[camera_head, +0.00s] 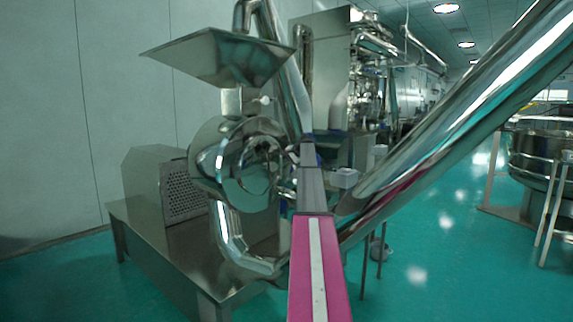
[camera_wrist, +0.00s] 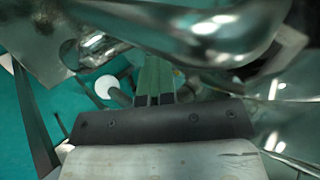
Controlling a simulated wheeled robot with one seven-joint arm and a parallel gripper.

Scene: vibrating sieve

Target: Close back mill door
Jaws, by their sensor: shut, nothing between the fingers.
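The mill (camera_head: 220,160) is a shiny metal machine with a round housing under a wide hopper (camera_head: 222,57). Its round door (camera_head: 250,168) shows on the side facing right; I cannot tell whether it is fully shut or ajar. My arm reaches forward to the right of the door, and its far end hides my gripper's fingertips in the head view. In the wrist view my gripper (camera_wrist: 154,75) is shut and empty, its fingers together. A blurred, shiny curved metal part (camera_wrist: 205,30) lies just beyond and above the fingers; I cannot tell whether they touch.
The mill stands on a metal table (camera_head: 165,245) with a perforated box (camera_head: 165,185) at left. A thick slanted pipe (camera_head: 440,130) crosses close on the right. More machinery (camera_head: 330,75) stands behind. A large round vessel (camera_head: 540,155) is at far right. Green floor (camera_head: 430,250) is open at right.

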